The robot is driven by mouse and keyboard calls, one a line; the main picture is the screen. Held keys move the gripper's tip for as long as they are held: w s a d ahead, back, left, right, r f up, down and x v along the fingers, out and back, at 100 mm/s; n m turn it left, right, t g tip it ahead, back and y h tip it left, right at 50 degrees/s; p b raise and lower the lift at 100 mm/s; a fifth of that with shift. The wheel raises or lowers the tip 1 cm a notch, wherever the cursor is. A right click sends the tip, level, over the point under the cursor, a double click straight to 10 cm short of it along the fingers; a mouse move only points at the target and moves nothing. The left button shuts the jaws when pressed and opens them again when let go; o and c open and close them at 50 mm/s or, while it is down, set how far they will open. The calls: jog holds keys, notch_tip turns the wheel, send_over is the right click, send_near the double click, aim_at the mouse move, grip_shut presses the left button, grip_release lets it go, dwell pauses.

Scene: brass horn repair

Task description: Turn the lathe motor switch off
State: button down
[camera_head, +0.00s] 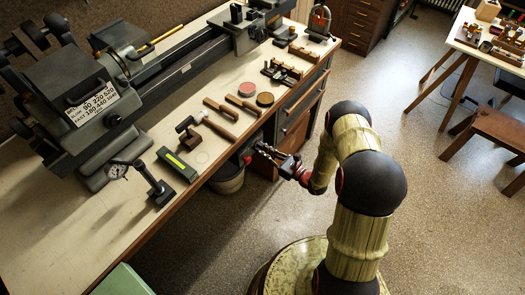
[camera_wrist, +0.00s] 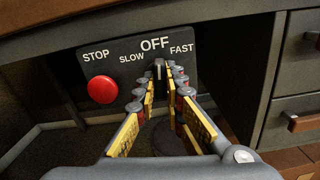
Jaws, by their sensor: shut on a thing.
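The dark switch panel (camera_wrist: 112,62) hangs under the bench edge, lettered STOP, SLOW, OFF and FAST. The motor switch knob (camera_wrist: 159,66) is small and dark with a pale mark, and stands about upright below the word OFF. My gripper (camera_wrist: 160,78) is shut on the knob, with yellow-padded fingers on both sides of it. The fingers hide the knob's lower part. In the head view my gripper (camera_head: 256,150) reaches under the front edge of the bench, and the knob cannot be made out there. The lathe (camera_head: 100,85) stands on the bench above.
A red stop button (camera_wrist: 101,89) sits on the panel, left of my fingers. Drawers (camera_wrist: 294,120) stand to the right. A bucket (camera_head: 228,180) is below the bench near my gripper. Tools and a green-faced box (camera_head: 177,164) lie on the bench top (camera_head: 60,235).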

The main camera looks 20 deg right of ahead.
jog(key=shift+f+n, duration=0.1)
jog(key=shift+n, duration=0.5)
jog(key=c, duration=1.9)
grip_release()
jog(key=v, duration=1.2)
